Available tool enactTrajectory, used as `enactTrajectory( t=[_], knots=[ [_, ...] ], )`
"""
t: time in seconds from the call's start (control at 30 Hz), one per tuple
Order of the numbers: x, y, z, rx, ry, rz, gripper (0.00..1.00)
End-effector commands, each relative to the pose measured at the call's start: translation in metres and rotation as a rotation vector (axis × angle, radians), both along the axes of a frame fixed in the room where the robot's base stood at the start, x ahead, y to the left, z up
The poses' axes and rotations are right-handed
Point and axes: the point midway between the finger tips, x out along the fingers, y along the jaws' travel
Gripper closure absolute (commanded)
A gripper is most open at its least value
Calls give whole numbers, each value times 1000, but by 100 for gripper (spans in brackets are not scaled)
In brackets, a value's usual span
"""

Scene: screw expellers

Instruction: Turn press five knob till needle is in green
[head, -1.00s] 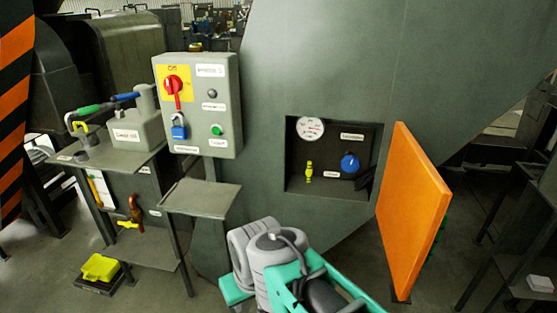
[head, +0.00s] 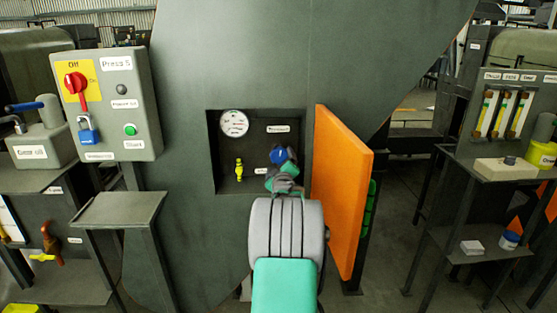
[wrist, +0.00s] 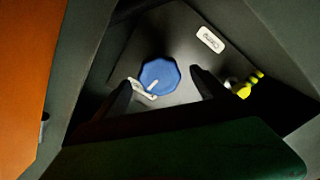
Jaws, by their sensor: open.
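The blue knob (head: 279,156) is in the dark recess of the large grey-green machine, below and right of the round white gauge (head: 234,123). The gauge is too small for me to read its needle against a green zone. My gripper (wrist: 160,89) is open at the recess, its two dark fingers on either side of the blue knob (wrist: 160,75) in the wrist view. I cannot tell whether the fingers touch the knob. In the head view my arm and gripper cover the knob's lower part. The control box (head: 107,106) is labelled Press 5.
The orange door (head: 341,190) stands open just right of my arm. A yellow-green valve (head: 239,169) is in the recess left of the knob. A small grey shelf (head: 118,208) stands left of the recess, and a rack (head: 507,140) stands at the right.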

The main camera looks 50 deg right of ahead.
Motion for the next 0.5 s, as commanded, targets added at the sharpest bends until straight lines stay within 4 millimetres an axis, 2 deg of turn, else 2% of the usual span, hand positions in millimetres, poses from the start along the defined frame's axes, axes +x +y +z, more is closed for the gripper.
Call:
enactTrajectory(
  t=[0.17,0.5],
  knots=[
    [5,-7,2,-6,-2,-1,16],
    [43,-50,2,-4,-2,-1,16]
  ],
)
